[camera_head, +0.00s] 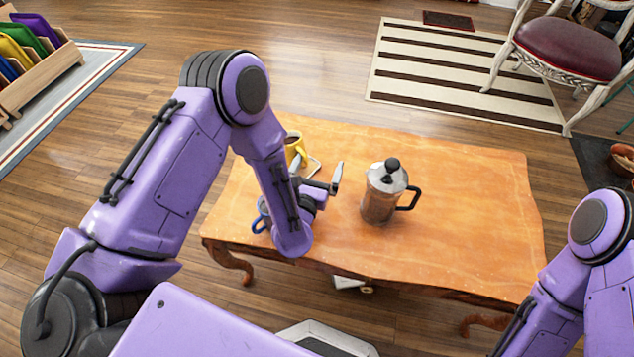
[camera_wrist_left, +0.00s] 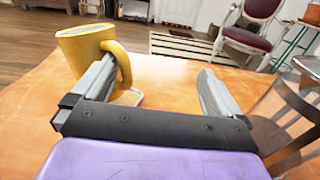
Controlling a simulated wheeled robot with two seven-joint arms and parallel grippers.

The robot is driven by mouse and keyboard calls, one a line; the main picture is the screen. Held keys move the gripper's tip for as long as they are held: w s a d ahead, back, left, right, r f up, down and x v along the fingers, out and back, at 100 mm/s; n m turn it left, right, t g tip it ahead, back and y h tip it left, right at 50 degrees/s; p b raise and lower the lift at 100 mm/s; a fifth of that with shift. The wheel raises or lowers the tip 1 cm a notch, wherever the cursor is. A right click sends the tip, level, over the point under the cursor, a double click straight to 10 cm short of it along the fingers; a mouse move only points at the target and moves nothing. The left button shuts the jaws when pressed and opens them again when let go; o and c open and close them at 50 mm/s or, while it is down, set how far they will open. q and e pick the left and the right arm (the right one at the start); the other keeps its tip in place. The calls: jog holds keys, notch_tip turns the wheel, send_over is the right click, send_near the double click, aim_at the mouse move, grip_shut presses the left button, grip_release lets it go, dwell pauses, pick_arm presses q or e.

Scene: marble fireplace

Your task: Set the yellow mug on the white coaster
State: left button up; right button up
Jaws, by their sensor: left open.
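The yellow mug (camera_head: 297,150) stands upright near the table's far left part, partly hidden by my left arm. It also shows in the left wrist view (camera_wrist_left: 84,50), its handle towards the right. My left gripper (camera_head: 317,176) is open just on the near side of the mug, with nothing between its fingers. In the wrist view (camera_wrist_left: 157,72) its left finger overlaps the mug's handle loop; I cannot tell whether they touch. A pale edge, seemingly the white coaster (camera_head: 315,165), shows right of the mug, mostly hidden. My right gripper is out of view.
A glass and metal coffee press (camera_head: 380,205) stands right of my left gripper; it also shows at the wrist view's right edge (camera_wrist_left: 292,118). A blue mug (camera_head: 261,218) is partly hidden beside my left forearm. The wooden table's right side (camera_head: 475,215) is clear.

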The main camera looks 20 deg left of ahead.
pick_arm(q)
jog(key=s+d+r, duration=0.2)
jog(key=s+r, duration=0.2)
jog(key=s, duration=0.2)
jog(key=s+d+r+p, duration=0.1)
jog(key=s+d+r, duration=0.1)
jog(key=s+r, duration=0.3)
jog(key=shift+s+d, duration=0.3)
jog(key=shift+s, duration=0.5)
grip_shut()
